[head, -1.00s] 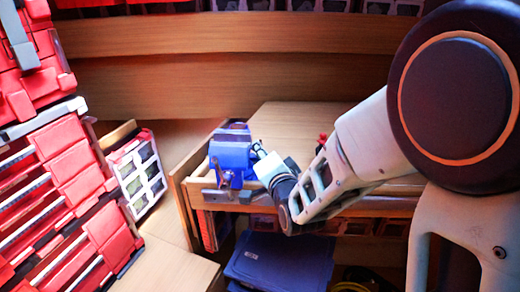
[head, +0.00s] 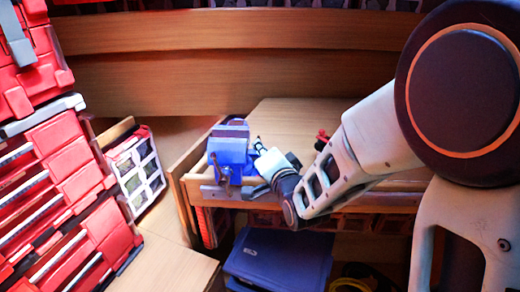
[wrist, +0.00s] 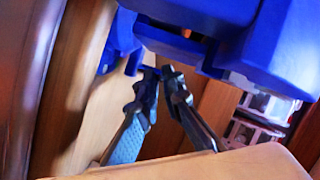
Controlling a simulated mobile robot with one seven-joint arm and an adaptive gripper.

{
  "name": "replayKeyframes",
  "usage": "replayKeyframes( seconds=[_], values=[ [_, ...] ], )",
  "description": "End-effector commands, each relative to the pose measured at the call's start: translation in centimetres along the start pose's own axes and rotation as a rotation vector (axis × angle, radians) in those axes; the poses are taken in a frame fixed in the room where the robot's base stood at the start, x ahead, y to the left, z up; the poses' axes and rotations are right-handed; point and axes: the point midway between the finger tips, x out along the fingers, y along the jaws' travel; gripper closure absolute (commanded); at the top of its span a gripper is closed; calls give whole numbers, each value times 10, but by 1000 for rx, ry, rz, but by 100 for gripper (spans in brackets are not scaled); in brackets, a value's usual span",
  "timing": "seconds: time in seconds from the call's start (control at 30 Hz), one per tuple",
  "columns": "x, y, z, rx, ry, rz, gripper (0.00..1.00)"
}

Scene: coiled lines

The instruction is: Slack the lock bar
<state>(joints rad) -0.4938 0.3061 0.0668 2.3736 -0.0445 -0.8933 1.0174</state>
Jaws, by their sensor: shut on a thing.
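A blue vise (head: 232,150) is mounted at the front left corner of the wooden bench. Its blue body (wrist: 210,25) fills the top of the wrist view. My gripper (head: 257,147) reaches in from the right, close to the vise's right side. In the wrist view the two dark fingertips of my gripper (wrist: 161,80) are close together on a thin blue lock bar (wrist: 148,71) under the vise body. The fingertips hide part of the bar, and its full tilt cannot be told.
The bench top (head: 290,118) is mostly clear behind my arm. A blue lidded box (head: 278,258) stands below the bench front. Red drawer units (head: 65,160) and a white-framed organizer (head: 138,170) stand at the left. A small red item (head: 322,140) lies on the bench.

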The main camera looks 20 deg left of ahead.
Motion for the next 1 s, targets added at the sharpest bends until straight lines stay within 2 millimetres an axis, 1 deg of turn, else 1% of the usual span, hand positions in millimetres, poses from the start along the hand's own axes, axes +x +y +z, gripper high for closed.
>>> replayKeyframes(
  seconds=[0.37, 1.0],
  values=[
    [0, 5, -10, -35, -135, -84, 100],
    [3, 7, -26, -119, -476, -294, 100]
  ],
)
